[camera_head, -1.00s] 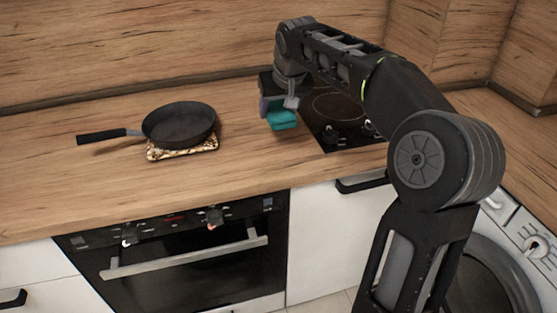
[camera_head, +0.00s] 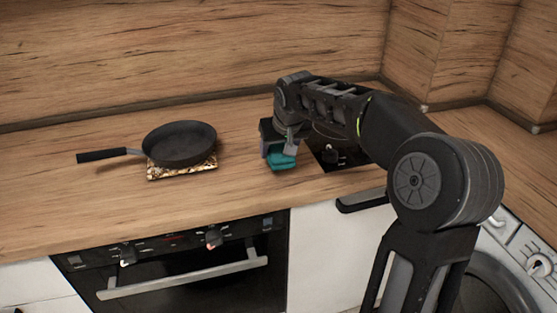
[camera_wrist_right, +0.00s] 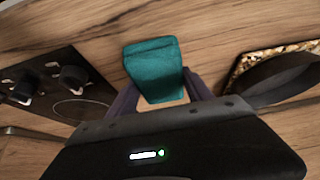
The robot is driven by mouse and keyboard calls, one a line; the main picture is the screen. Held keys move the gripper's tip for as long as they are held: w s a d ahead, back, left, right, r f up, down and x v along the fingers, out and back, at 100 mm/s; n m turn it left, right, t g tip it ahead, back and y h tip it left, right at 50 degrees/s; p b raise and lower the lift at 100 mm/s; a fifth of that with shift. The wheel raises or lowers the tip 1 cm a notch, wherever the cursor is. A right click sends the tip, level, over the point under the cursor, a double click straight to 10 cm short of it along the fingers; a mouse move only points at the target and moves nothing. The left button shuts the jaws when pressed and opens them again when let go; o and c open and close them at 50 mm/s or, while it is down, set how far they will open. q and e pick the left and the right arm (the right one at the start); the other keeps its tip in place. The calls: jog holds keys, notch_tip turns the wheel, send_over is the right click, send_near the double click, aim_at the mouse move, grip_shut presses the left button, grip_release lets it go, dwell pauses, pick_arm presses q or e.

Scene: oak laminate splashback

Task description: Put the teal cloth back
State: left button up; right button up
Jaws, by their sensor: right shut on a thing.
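The teal cloth (camera_head: 283,161) is a small folded block near the left edge of the hob. My right gripper (camera_head: 279,150) is shut on it from above, low over the worktop; I cannot tell whether the cloth touches the wood. In the right wrist view the cloth (camera_wrist_right: 154,68) sits between the two fingers of my right gripper (camera_wrist_right: 160,95). My left gripper is not in view.
A black frying pan (camera_head: 180,143) rests on a patterned trivet (camera_head: 182,171) to the left. The black hob (camera_head: 345,157) is partly hidden behind my arm. The wooden worktop (camera_head: 235,165) is bare between trivet and cloth. An oven (camera_head: 185,265) is below.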

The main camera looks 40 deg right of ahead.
jog(key=shift+f, duration=1.9)
jog(key=shift+f, duration=0.15)
jog(key=o, duration=1.2)
